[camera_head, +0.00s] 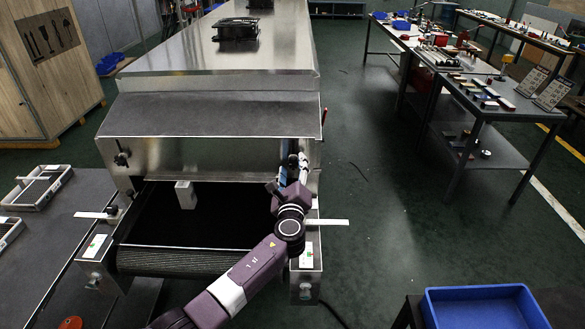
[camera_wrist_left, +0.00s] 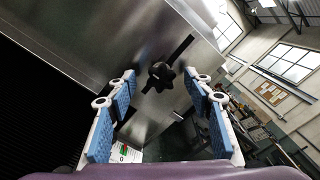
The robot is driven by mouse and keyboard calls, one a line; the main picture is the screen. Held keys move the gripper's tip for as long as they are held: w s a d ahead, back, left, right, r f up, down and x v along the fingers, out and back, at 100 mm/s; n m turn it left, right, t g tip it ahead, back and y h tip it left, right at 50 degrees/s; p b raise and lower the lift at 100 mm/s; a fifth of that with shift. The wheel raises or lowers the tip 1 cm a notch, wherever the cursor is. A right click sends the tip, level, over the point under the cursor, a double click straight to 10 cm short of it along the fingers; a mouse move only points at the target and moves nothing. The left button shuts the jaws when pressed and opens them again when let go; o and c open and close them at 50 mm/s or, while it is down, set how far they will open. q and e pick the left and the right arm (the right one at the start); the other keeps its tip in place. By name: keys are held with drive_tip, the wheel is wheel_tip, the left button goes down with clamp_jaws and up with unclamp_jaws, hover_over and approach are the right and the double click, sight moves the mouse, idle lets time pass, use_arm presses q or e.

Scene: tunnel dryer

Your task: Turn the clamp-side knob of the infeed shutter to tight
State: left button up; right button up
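The infeed shutter (camera_head: 215,154) is a metal panel across the mouth of the tunnel dryer, above a dark belt. In the left wrist view a black star-shaped knob (camera_wrist_left: 160,76) sits on a slotted metal plate. My left gripper (camera_wrist_left: 160,100) is open, its two blue-padded fingers on either side of the knob's line, apart from it. In the head view my left gripper (camera_head: 292,172) is at the shutter's right end and hides that knob. Another black knob (camera_head: 121,158) shows at the shutter's left end. I cannot tell which end is the clamp side. My right gripper is not in view.
A pale block (camera_head: 185,194) stands on the belt (camera_head: 150,222). White flat arms stick out on both sides of the infeed. A blue bin (camera_head: 485,307) is at the lower right. Cluttered workbenches (camera_head: 480,90) stand at the right; the green floor between is mostly clear.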

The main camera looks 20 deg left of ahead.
use_arm(q)
drive_tip(key=shift+r, duration=0.1)
drive_tip(key=v, duration=1.2)
drive_tip(key=shift+s, duration=0.1)
